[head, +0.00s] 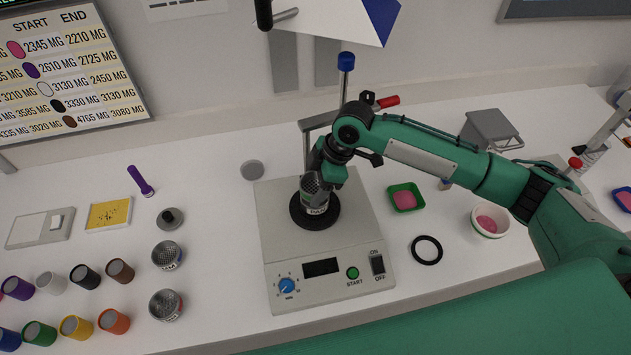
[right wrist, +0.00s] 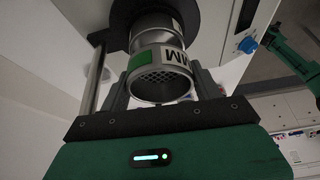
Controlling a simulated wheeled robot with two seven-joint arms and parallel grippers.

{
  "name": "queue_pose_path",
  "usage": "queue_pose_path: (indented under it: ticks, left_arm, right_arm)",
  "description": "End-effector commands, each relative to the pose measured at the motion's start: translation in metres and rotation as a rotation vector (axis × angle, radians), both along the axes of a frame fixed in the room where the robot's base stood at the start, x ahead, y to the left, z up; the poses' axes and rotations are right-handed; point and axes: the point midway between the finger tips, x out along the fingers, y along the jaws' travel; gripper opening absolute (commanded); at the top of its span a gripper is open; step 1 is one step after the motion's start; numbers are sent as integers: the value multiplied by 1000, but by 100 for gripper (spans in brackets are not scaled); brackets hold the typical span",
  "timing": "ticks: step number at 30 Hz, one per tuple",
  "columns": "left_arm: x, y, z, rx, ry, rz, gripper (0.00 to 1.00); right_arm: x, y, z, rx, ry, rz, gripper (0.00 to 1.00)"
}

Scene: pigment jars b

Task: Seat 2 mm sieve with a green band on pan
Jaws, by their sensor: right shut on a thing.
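My right gripper (head: 321,178) is shut on a small metal sieve (head: 313,190) above the black round plate (head: 300,214) of the shaker (head: 327,277). In the right wrist view the sieve (right wrist: 160,75) sits between the fingers, with a green band, a white label ending in MM and a mesh inside. A darker metal cylinder, apparently the pan (right wrist: 160,8), lies in line with it on the plate's side. They look lined up, but I cannot tell whether the sieve is fully down on it.
Several coloured jars (head: 76,327) stand further left. A black ring (head: 427,250), a green tray (head: 405,197) and a bowl (head: 490,221) lie to the right.

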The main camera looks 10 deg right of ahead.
Motion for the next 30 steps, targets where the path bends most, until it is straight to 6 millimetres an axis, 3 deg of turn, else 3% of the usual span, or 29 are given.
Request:
queue_pose_path:
  ticks: [29, 30]
  left_arm:
    - [0, 0, -7, 0, 0, 1, 36]
    - [0, 0, -7, 0, 0, 0, 36]
  right_arm:
    - [0, 0, -19, 1, -1, 1, 40]
    - [0, 0, -19, 1, -1, 1, 70]
